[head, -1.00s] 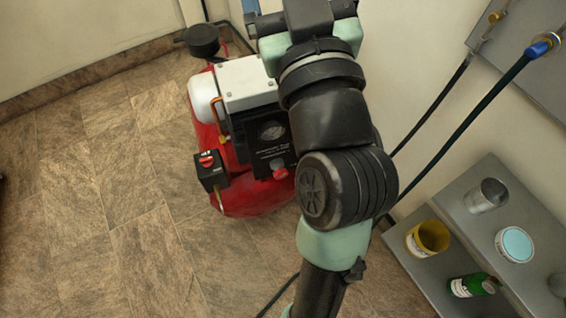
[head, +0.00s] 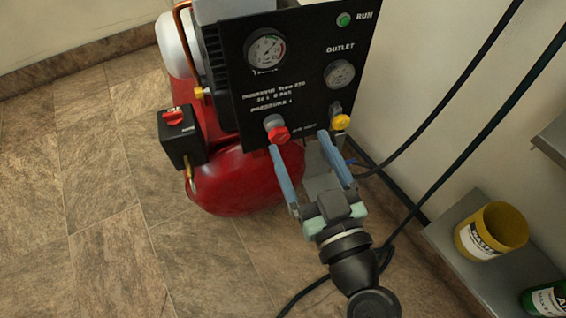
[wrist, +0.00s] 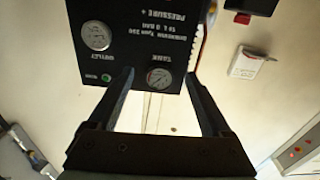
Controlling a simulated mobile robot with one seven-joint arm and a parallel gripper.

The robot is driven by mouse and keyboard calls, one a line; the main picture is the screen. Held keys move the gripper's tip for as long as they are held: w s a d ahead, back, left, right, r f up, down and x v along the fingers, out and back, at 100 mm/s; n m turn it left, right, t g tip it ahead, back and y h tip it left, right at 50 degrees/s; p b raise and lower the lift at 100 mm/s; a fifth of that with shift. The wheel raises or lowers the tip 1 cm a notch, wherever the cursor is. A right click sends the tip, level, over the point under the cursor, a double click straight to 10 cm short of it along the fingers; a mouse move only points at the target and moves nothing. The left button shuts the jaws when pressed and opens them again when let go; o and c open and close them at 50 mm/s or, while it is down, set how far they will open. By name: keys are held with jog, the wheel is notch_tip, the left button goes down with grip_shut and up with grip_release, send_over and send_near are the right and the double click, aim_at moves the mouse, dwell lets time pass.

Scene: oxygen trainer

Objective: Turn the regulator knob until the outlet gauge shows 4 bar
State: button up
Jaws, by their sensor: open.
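The compressor's black panel (head: 308,90) carries a tank gauge (head: 266,48) at upper left and the outlet gauge (head: 340,74) at right. The outlet needle is too small to read. A red knob (head: 276,128) sits on the lower panel under the pressure lettering, and a yellow knob (head: 341,122) is at lower right; I take the red one as the regulator knob. My gripper (head: 298,141) is open and empty, its fingers pointing up toward the lower panel edge. In the wrist view the panel is upside down, with the outlet gauge (wrist: 97,36) and my gripper (wrist: 158,75); neither knob shows clearly.
The red tank (head: 245,180) stands below the panel, with a black switch box (head: 182,138) at its left. Dark hoses (head: 455,95) run along the right wall. A shelf at lower right holds a yellow can (head: 492,230). The floor at left is clear.

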jog(key=b, duration=0.5)
send_near(280, 138)
jog(key=v, duration=0.4)
jog(key=shift+m, duration=0.3)
jog(key=x, duration=1.2)
jog(key=shift+w, duration=0.2)
grip_shut()
